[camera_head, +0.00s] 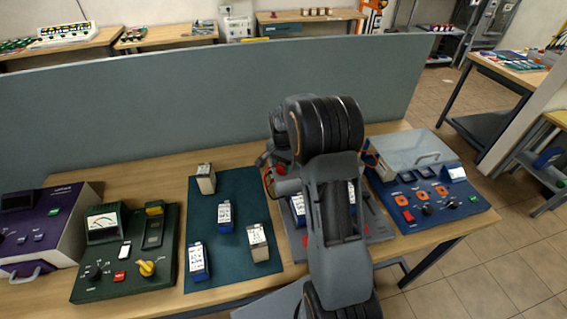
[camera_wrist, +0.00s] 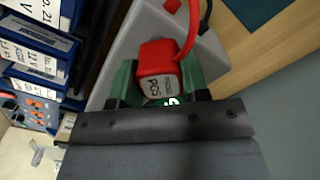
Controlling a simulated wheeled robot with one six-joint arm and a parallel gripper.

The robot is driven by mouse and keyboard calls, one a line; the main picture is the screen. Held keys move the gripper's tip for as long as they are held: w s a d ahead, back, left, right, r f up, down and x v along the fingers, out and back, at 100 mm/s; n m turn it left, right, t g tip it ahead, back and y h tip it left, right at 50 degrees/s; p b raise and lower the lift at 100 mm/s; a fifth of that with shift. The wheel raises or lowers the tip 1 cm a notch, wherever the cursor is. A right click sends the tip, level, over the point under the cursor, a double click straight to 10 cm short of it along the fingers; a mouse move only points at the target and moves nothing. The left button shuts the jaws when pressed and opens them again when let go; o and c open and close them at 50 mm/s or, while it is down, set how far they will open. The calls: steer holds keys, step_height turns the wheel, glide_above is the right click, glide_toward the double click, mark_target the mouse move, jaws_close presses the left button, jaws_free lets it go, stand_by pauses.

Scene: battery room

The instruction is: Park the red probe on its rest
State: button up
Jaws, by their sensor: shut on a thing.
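In the wrist view the red probe (camera_wrist: 157,58), a block with a "POS" label, sits between the green fingertips of my gripper (camera_wrist: 158,84), which is shut on it. A red cable rises from the probe and curves to the upper right. The probe is over or against the grey tester housing (camera_wrist: 205,48); I cannot tell whether it touches. In the head view my arm hides the gripper and much of the grey tester (camera_head: 375,229). I cannot make out the rest for certain. A small red part (camera_wrist: 172,5) and a black cable show at the wrist view's top edge.
Blue batteries (camera_wrist: 40,40) stand in the tester beside my gripper. Several batteries (camera_head: 225,216) stand on a dark teal mat (camera_head: 215,282) to the left. A blue panel device (camera_head: 428,204) is on the right, a green meter box (camera_head: 103,224) on the left. A grey partition (camera_head: 150,112) runs behind.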

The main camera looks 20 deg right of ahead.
steer(key=o, duration=0.7)
steer(key=shift+f, duration=0.7)
steer(key=shift+o, duration=0.2)
step_height(320, 180, up, 9)
steer(key=p, duration=0.6)
steer(key=shift+r, duration=0.15)
steer(key=shift+r+p, duration=0.45)
steer(key=shift+r, duration=0.7)
